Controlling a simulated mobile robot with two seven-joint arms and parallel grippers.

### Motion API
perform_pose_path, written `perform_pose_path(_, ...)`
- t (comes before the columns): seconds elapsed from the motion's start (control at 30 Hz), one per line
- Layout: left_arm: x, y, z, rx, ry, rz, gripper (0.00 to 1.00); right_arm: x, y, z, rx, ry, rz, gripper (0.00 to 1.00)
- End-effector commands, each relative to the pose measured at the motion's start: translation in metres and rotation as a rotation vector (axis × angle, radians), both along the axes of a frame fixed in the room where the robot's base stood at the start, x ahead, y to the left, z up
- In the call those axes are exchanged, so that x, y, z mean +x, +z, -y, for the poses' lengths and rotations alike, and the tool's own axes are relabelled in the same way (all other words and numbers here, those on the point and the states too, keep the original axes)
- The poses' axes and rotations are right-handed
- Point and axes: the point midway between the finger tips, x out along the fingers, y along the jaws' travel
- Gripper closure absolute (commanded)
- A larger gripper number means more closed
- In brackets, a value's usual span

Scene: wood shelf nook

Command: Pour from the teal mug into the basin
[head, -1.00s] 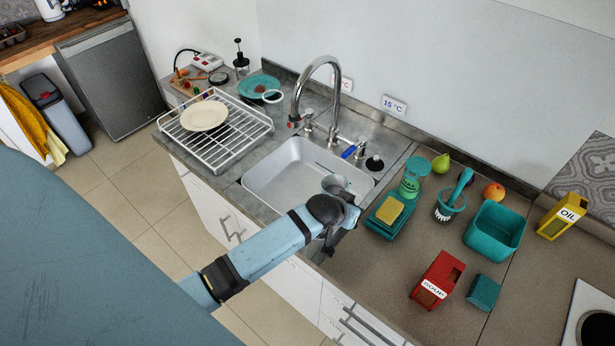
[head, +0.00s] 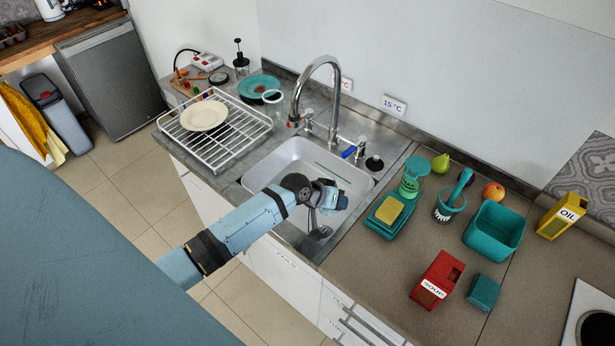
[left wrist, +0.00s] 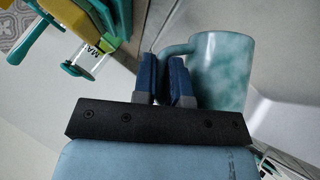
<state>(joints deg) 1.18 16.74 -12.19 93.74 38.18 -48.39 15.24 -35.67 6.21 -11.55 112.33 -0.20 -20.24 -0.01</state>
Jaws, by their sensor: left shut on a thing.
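The mottled teal mug (left wrist: 222,70) shows in the left wrist view, its handle toward my left gripper (left wrist: 167,78). The gripper's blue fingers are shut on the handle. The mug looks roughly upright in that picture, but its tilt in the room is unclear. I cannot make out the mug in the head view, where my arm and hand cover that spot. There my left gripper (head: 332,200) is over the right part of the light sink basin (head: 268,170). What is in the mug is hidden. My right gripper is not in view.
A tall curved faucet (head: 322,75) stands behind the basin. A white dish rack (head: 190,150) with a plate is to the left. A sponge (head: 389,210) on a teal tray, a teal tub (head: 495,230) and a red box (head: 437,280) stand on the right counter.

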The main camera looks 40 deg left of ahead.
Motion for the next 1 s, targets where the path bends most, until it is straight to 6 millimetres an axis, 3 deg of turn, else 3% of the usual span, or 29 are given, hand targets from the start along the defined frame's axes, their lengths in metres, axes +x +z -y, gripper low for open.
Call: perform_pose_path(1.0, 0.005, 0.008, -0.015, -0.132, 0.001, -0.033, 1.00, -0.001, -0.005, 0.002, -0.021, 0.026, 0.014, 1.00)
